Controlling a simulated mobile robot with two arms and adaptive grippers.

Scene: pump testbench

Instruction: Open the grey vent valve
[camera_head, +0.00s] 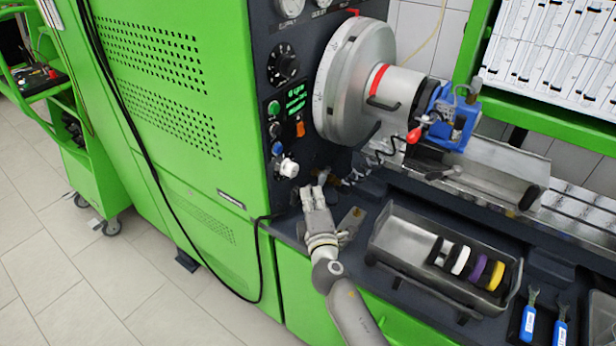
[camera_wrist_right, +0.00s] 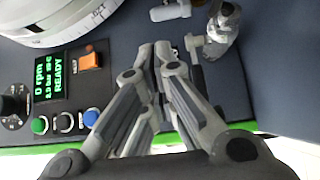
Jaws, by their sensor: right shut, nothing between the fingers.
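My right gripper (camera_head: 314,194) is low in front of the dark machine panel, its fingers close together and empty. In the right wrist view its fingertips (camera_wrist_right: 154,50) point up the picture, close together. A grey valve-like fitting (camera_wrist_right: 224,32) with a small side handle stands just right of the fingertips there, apart from them. I take it to be the vent valve; its head-view position is unclear beside the gripper. A pale knob (camera_head: 288,167) sits on the panel above my gripper in the head view. My left gripper is not in view.
The panel carries a green-lit display (camera_wrist_right: 50,75), an orange switch (camera_wrist_right: 90,61) and several buttons beside the fingers. A large round metal chuck (camera_head: 343,80) is above right. A metal tray (camera_head: 395,245) with coloured rings stands right of my arm. Blue-handled tools (camera_head: 528,322) lie farther right.

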